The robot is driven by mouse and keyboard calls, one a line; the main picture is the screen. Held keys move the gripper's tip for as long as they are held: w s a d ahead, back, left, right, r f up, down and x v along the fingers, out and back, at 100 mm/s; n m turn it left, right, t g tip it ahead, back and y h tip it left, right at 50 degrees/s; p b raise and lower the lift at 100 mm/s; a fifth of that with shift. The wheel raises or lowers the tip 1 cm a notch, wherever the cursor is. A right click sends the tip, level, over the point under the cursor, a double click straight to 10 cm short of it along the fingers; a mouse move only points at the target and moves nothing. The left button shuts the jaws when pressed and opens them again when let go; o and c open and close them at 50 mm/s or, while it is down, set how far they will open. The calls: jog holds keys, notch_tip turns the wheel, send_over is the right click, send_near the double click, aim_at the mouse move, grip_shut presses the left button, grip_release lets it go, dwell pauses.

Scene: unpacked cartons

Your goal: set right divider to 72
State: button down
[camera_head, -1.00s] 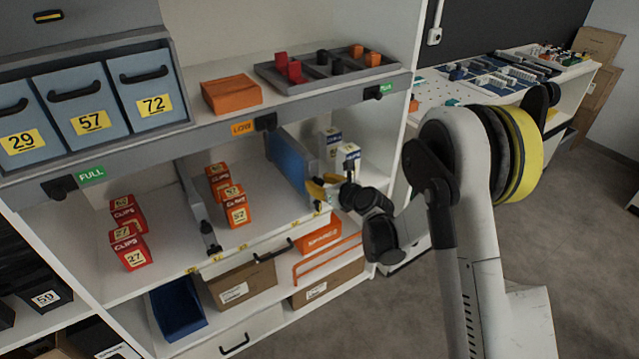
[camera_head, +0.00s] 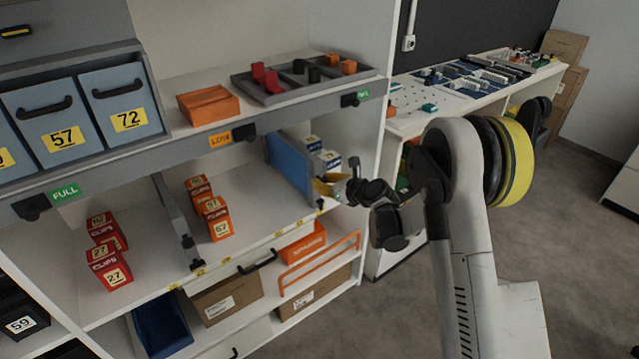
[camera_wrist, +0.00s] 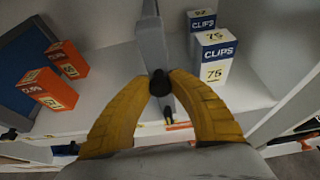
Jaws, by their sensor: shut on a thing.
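The right divider (camera_head: 290,165) is an upright panel with a blue face on the middle shelf. It stands between the orange boxes and the blue-and-white boxes. In the wrist view its grey edge (camera_wrist: 152,45) shows, with a dark knob (camera_wrist: 160,83) at its front end. My gripper (camera_head: 325,187) is at the divider's front end, and its yellow fingers (camera_wrist: 160,88) are shut on the knob. The left divider (camera_head: 176,220) stands left of the orange boxes. Small yellow labels (camera_head: 279,234) line the shelf's front edge; their numbers are too small to read.
Orange clip boxes (camera_head: 214,215) stand between the dividers and red ones (camera_head: 108,262) farther left. A white-and-blue box marked 75 (camera_wrist: 213,62) stands close right of the right divider. The shelf's side wall (camera_wrist: 290,65) is farther right. A grey bin (camera_head: 127,112) above is labelled 72.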

jog(key=c, duration=1.2)
grip_release()
jog(key=shift+w+d, duration=0.15)
jog(key=shift+d, duration=0.15)
jog(key=shift+o, duration=0.2)
jog(key=shift+a, duration=0.1)
jog(key=v, duration=1.2)
